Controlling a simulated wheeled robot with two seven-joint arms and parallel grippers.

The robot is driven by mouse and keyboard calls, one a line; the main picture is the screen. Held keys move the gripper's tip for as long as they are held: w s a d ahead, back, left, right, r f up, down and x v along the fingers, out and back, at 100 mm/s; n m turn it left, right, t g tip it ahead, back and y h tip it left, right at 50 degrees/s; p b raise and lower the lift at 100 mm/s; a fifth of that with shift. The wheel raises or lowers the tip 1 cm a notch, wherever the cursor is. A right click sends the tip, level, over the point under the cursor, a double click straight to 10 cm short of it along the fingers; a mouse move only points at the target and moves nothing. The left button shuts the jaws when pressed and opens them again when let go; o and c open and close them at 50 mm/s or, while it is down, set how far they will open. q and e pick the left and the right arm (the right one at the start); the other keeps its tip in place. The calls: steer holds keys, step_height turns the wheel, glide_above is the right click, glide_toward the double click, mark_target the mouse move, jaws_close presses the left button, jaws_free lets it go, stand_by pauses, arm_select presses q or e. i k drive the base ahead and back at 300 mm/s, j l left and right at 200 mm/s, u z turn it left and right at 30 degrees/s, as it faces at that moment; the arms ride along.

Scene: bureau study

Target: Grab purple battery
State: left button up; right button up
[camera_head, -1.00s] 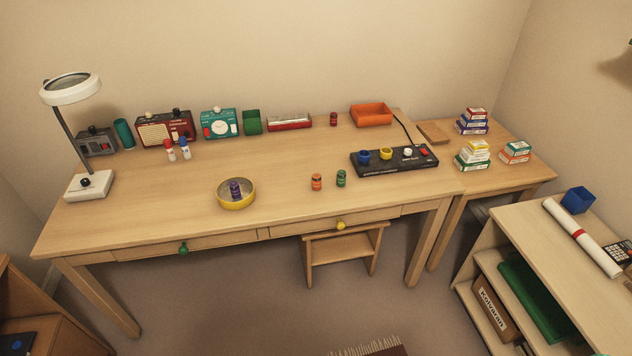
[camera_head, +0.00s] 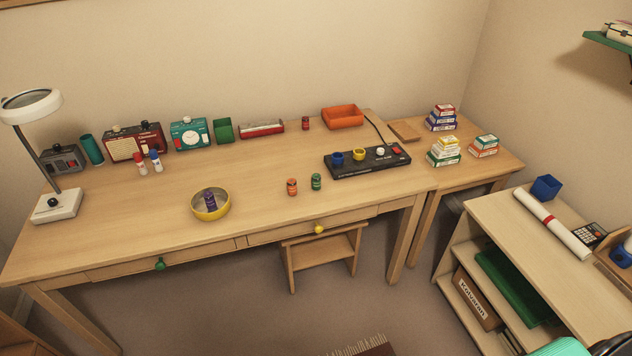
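The purple battery (camera_head: 210,199) stands upright inside a yellow bowl (camera_head: 225,211) near the front edge of the wooden desk (camera_head: 260,199), left of its middle. Its lower end is partly hidden by the bowl's near rim. Neither of my grippers is in view.
An orange battery (camera_head: 292,187) and a green battery (camera_head: 316,182) stand right of the bowl. A black panel (camera_head: 345,173) with coloured cups lies farther right. A lamp (camera_head: 55,205) stands at the left end. A stool (camera_head: 322,255) is under the desk. The desk around the bowl is clear.

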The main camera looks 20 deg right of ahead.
mark_target(208, 196)
steer(key=u, duration=0.2)
steer(key=i+l+u, duration=0.3)
steer(key=u, duration=0.15)
steer(key=i+l+u, duration=0.4)
